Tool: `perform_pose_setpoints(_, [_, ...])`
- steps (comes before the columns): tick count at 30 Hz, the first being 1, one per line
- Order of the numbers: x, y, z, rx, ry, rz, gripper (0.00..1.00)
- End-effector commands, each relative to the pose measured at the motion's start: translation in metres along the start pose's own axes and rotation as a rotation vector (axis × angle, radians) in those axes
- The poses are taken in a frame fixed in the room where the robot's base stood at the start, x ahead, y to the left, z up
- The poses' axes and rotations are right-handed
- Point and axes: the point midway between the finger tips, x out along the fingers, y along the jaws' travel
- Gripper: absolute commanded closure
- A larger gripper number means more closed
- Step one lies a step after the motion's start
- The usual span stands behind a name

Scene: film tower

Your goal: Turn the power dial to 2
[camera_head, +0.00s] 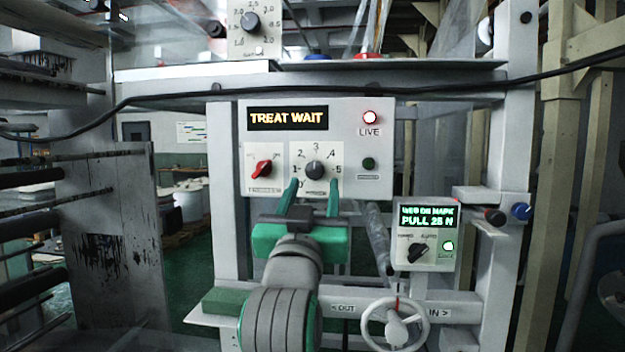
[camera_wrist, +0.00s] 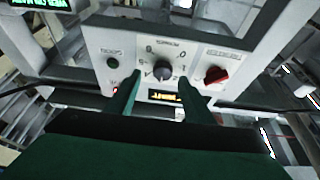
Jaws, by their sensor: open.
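The power dial (camera_head: 315,170) is a dark round knob on a white plate, with numbers from 1 at the left through 3 at the top to 5 at the right. Its pointer seems to face up, near 3, but is too small to read surely. The dial also shows, upside down, in the wrist view (camera_wrist: 163,71). My gripper (camera_head: 313,184) is open, its two green fingers reaching up to either side of the dial's lower part. In the wrist view its fingertips (camera_wrist: 158,83) stand apart near the dial; I cannot tell whether they touch it.
A red switch (camera_head: 262,168) sits left of the dial, and a green button (camera_head: 368,164) right. Above, a display (camera_head: 288,118) reads "TREAT WAIT" beside a lit LIVE lamp (camera_head: 370,118). A smaller panel (camera_head: 428,234) and handwheel (camera_head: 393,325) are lower right. A black cable crosses above.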

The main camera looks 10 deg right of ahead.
Motion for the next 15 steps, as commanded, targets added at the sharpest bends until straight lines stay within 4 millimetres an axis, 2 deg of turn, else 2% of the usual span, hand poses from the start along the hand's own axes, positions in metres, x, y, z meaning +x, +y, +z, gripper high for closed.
perform_pose_setpoints(6, [0.03, -0.006, -0.001, 0.002, 0.0, -0.007, 0.53])
perform_pose_setpoints(15, [0.043, -0.006, 0.0, 0.003, 0.0, -0.008, 0.53])
